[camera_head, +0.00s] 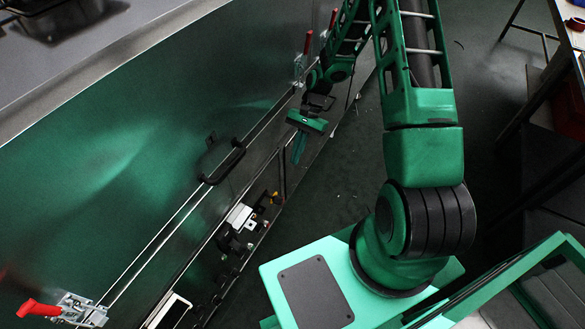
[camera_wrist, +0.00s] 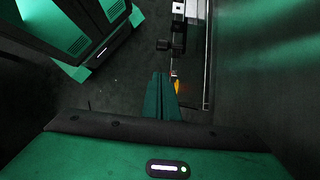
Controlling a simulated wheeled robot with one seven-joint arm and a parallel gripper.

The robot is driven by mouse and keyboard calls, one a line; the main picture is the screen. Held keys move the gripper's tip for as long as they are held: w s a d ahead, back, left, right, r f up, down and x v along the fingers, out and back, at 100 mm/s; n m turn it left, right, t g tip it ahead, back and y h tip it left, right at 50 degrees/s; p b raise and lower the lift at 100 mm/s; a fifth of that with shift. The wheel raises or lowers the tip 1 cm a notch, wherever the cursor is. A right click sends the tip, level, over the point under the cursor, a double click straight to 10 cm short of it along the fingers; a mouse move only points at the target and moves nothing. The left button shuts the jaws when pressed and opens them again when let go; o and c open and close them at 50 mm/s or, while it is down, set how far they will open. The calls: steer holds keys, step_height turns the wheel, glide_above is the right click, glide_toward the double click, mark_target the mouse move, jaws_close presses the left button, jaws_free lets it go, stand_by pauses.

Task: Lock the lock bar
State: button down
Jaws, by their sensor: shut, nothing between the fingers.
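A long thin metal strip (camera_head: 165,232), which may be the lock bar or the panel's edge, runs diagonally along the shiny panel in the head view. A clamp with a red handle (camera_head: 38,308) sits at its lower left end. Another clamp with an upright red handle (camera_head: 307,43) stands near its upper end. A black handle (camera_head: 222,160) sits midway on the panel. My gripper (camera_head: 298,152) is shut and empty, pointing down, right of the black handle and below the upper clamp, apart from both. Its closed fingers also show in the wrist view (camera_wrist: 160,98).
Below the panel is a machine frame with a white block (camera_head: 240,216) and black fittings, also in the wrist view (camera_wrist: 178,35). A workbench (camera_head: 568,25) stands at the right. Dark floor (camera_head: 335,190) lies open between my base and the machine.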

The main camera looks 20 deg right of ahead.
steer(key=s+a+r+x, duration=0.1)
steer(key=x, duration=1.1)
steer(key=shift+s+a, duration=0.15)
steer(key=shift+a, duration=0.2)
steer(key=shift+f, duration=0.1)
